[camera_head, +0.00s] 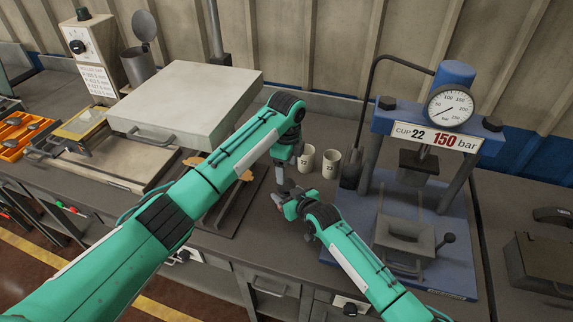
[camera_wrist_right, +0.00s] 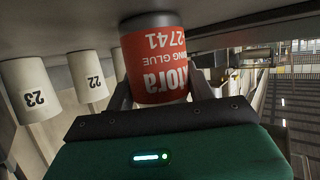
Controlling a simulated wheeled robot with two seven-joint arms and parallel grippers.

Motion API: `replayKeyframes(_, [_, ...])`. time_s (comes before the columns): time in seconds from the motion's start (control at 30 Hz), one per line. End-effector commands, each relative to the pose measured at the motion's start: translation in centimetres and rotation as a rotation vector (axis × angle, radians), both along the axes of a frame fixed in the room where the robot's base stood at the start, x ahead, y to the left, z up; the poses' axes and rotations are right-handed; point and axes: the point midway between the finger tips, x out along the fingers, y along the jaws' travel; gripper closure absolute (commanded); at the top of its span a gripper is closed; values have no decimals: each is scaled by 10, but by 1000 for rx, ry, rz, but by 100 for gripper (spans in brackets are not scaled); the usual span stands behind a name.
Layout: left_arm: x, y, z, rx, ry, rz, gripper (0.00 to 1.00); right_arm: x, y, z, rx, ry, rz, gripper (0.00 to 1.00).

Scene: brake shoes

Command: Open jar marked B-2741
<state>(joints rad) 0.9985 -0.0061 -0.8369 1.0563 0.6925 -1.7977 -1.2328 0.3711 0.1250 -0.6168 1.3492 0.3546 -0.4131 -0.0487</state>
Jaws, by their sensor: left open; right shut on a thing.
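The jar (camera_wrist_right: 155,68) shows in the right wrist view, with a red label that reads "2741" upside down. Its dark end points to the top of that picture, towards the bench. My right gripper (camera_wrist_right: 162,92) is shut around the jar's sides, with one finger on each side. In the head view my right gripper (camera_head: 284,203) is low over the bench, right of the grill-like press, and the jar is mostly hidden there. My left gripper (camera_head: 282,180) is open just above it. I cannot tell whether it touches the jar, or whether the jar stands on the bench.
A blue press with a gauge (camera_head: 450,107) stands to the right. A large pale-lidded machine (camera_head: 185,100) is at the left. The bench's front edge is close.

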Motion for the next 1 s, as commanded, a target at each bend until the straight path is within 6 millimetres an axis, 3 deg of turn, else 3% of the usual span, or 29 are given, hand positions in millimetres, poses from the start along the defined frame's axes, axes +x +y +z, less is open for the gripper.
replayKeyframes(0.2, [0, 1, 15, 1, -1, -237, 33, 0, 0, 0, 0, 0, 0, 100])
replayKeyframes(0.37, [0, 0, 15, 1, 2, -312, 33, 0, 0, 0, 0, 0, 0, 100])
replayKeyframes(0.8, [-1, 0, -45, 1, 3, -316, 33, 0, 0, 0, 0, 0, 0, 100])
replayKeyframes(1.0, [-1, 0, -60, 0, 2, -315, 33, 0, 0, 0, 0, 0, 0, 100])
